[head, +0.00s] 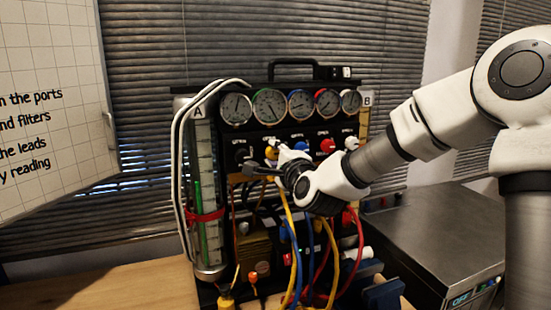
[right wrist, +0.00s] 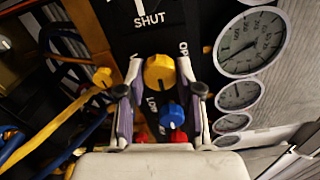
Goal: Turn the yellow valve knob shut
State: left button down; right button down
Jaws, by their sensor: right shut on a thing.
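The yellow valve knob (head: 271,153) is on the black gauge rig panel, in the upper row of coloured knobs. In the right wrist view the yellow knob (right wrist: 159,71) sits between my two fingertips, under the word SHUT. The way the knob points cannot be told. My right gripper (head: 266,160) reaches in from the right and is shut on the yellow knob; its fingers also show in the right wrist view (right wrist: 160,78). The gripper partly covers the knob in the head view. My left gripper is not in view.
Blue (head: 300,144), red (head: 327,146) and white (head: 351,143) knobs stand right of the yellow one. Gauges (head: 300,105) line the top. Yellow, blue and red hoses (head: 333,255) hang below. A tall clear tube (head: 206,200) stands left; a metal unit (head: 440,235) stands right.

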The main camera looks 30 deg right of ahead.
jog(key=c, duration=0.8)
grip_release()
jog(key=shift+w, duration=0.1)
jog(key=shift+o, duration=0.2)
